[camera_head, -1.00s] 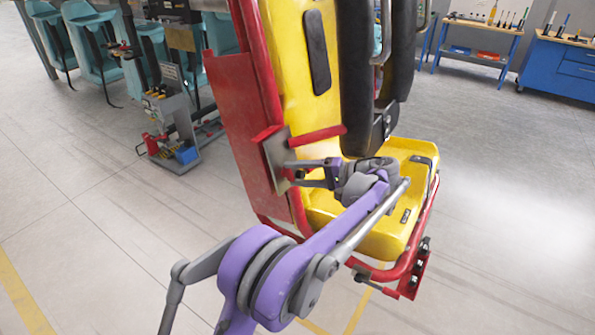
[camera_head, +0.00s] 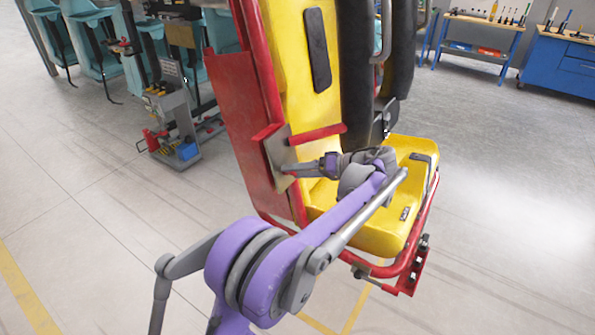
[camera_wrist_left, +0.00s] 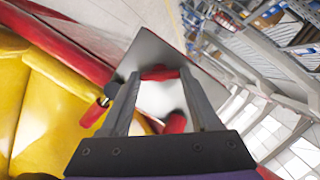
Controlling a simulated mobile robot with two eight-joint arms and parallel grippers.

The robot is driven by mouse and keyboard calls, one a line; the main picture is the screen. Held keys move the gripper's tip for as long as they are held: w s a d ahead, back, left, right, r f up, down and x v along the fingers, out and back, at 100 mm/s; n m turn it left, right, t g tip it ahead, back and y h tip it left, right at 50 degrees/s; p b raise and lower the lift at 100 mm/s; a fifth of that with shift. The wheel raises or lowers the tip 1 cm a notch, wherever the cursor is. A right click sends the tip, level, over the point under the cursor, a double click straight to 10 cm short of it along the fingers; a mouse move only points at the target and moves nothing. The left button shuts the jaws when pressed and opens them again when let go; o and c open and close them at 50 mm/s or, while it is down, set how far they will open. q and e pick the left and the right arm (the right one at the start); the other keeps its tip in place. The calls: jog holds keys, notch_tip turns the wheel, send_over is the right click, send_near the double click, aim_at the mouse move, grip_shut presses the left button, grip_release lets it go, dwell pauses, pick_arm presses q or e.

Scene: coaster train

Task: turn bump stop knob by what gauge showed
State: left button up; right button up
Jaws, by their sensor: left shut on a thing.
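A yellow ride seat (camera_head: 300,60) in a red tube frame stands in the middle of the head view. A bare metal plate (camera_head: 278,150) is fixed to its red side. My left gripper (camera_head: 290,168) reaches this plate, its fingers seen nearly edge-on. In the left wrist view, the two dark fingers (camera_wrist_left: 158,74) point at the shiny metal plate (camera_wrist_left: 148,48). A small red knob (camera_wrist_left: 160,73) sits between the fingertips, and the gripper is shut on it. The fingers hide part of it. No gauge reading is visible. My right gripper is out of view.
A black padded restraint (camera_head: 356,75) hangs in front of the seat back, above my left wrist. A grey tool cart (camera_head: 172,125) stands at the left, near teal seats (camera_head: 92,45). Blue workbenches (camera_head: 562,65) stand at the back right. The floor around the seat is clear.

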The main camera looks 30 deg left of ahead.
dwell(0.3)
pick_arm(q)
jog(key=o, duration=1.4)
jog(key=shift+d, duration=0.1)
jog(key=shift+c, duration=0.2)
jog(key=v, duration=1.1)
